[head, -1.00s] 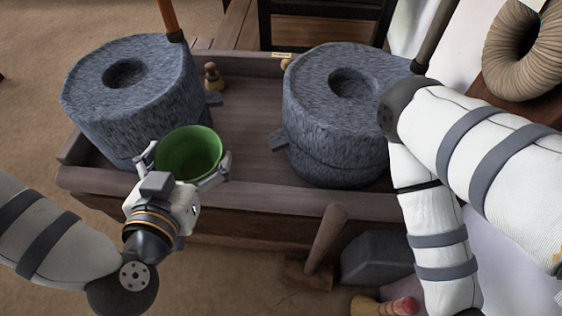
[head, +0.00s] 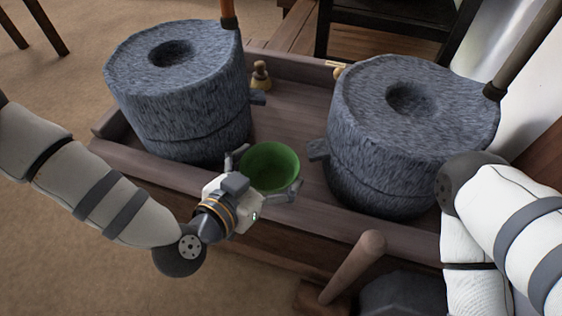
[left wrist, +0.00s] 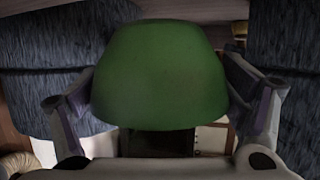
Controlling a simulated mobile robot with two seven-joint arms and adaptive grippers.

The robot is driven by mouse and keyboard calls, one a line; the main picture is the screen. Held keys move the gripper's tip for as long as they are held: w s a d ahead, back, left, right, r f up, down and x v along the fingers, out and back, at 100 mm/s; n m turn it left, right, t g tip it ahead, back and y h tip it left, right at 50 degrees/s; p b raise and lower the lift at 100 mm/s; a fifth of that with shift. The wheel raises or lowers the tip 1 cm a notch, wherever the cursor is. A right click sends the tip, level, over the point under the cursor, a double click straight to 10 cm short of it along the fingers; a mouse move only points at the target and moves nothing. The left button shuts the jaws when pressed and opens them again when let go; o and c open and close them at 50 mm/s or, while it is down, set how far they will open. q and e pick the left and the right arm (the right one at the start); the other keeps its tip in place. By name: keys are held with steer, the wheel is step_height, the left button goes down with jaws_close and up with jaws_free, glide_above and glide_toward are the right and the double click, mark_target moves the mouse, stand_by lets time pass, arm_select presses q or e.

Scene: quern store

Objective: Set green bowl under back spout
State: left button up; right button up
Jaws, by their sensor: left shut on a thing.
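My left gripper (head: 266,174) is shut on the green bowl (head: 270,163), with one finger on each side of it. The bowl is upright, its open top showing, over the near part of the wooden trough. In the left wrist view the green bowl (left wrist: 160,75) fills the middle between the fingers. One spout (head: 258,98) juts right from the left quern (head: 180,95), farther away than the bowl. The other spout (head: 318,149) juts left from the right quern (head: 400,145), to the right of the bowl and nearer to it. My right gripper is out of view.
The wooden trough (head: 290,115) holds both querns, with bare floor between them. A small brown object (head: 261,75) stands near its back wall. A wooden handle (head: 355,265) rises before the near rim. My right arm is at the right edge.

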mark_target(276, 148)
arm_select(q)
steer(key=w, duration=0.2)
steer(key=w+d, duration=0.1)
steer(key=w, duration=0.2)
steer(key=shift+w+d+b, duration=0.4)
steer(key=shift+w+d+f+b, duration=0.1)
steer(key=shift+f+b, duration=0.1)
steer(key=shift+f, duration=0.4)
steer(key=shift+w+f+b, duration=0.1)
steer(key=shift+f+b, duration=0.05)
steer(key=shift+f, duration=0.45)
steer(key=f, duration=0.1)
steer(key=f+b, duration=0.1)
steer(key=f, duration=0.2)
steer(key=shift+w+f+b, duration=0.25)
steer(key=shift+f+b, duration=0.1)
steer(key=shift+f, duration=0.05)
steer(key=shift+w+d+r, duration=0.1)
steer(key=shift+w, duration=0.05)
steer(key=o, duration=1)
steer(key=shift+f, duration=0.2)
